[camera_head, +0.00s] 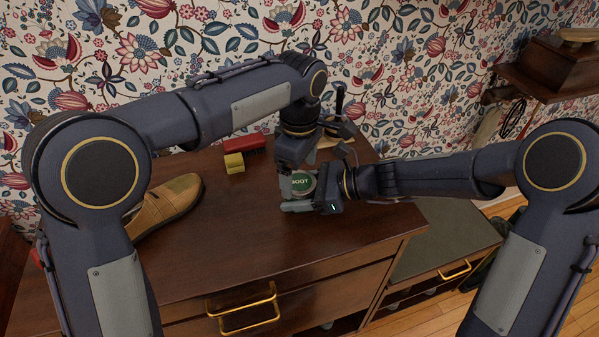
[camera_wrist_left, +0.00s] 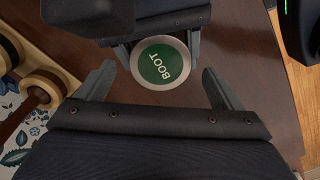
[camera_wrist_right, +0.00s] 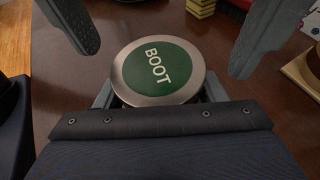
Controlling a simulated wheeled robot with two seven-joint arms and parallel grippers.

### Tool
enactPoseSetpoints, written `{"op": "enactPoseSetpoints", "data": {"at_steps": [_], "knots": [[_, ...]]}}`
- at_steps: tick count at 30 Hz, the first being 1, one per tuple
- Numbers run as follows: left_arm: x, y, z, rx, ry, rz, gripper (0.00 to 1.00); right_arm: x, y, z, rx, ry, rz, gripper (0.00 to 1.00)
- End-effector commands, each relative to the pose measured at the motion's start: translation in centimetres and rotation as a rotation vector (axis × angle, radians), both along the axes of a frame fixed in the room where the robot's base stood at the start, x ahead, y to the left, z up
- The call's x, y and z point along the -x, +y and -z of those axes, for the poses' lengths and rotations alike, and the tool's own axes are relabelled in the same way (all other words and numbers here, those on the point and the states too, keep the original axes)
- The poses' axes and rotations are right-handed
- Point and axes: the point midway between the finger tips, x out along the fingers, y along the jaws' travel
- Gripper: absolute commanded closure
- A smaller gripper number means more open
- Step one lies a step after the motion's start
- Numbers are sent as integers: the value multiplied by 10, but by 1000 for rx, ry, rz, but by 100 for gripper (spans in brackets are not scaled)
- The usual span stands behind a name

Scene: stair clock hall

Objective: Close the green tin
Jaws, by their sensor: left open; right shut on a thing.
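The green tin (camera_head: 302,184) is on the dark wooden cabinet top. Its round green face, marked BOOT, has a silver rim and faces up; it also shows in the left wrist view (camera_wrist_left: 166,62) and the right wrist view (camera_wrist_right: 158,70). My right gripper (camera_head: 301,192) comes in low from the right and is shut on the tin, a finger on each side. My left gripper (camera_head: 303,166) points down just over the tin, open, with its fingers apart on either side of the green face. Whether the lid sits fully down is hidden.
A tan shoe (camera_head: 168,203) lies at the left of the cabinet top. A yellow block (camera_head: 234,163) and a red block-like item (camera_head: 246,145) lie behind the tin. A dark upright handle (camera_head: 340,100) stands at the back. The front of the top (camera_head: 270,245) is clear.

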Motion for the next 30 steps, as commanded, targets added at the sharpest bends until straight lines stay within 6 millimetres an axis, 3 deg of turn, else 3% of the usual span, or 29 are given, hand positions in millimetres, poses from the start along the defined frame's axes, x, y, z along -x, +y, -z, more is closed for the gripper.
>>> {"op": "enactPoseSetpoints", "data": {"at_steps": [6,17,24,30], "knots": [[0,-1,-28,1,-2,1,12,0,0,0,0,0,0,100],[0,0,-33,1,0,1,14,0,0,0,0,0,0,100],[0,-1,-65,1,0,1,14,0,0,0,0,0,0,100],[0,0,-67,0,1,1,14,0,0,0,0,0,0,100]]}}
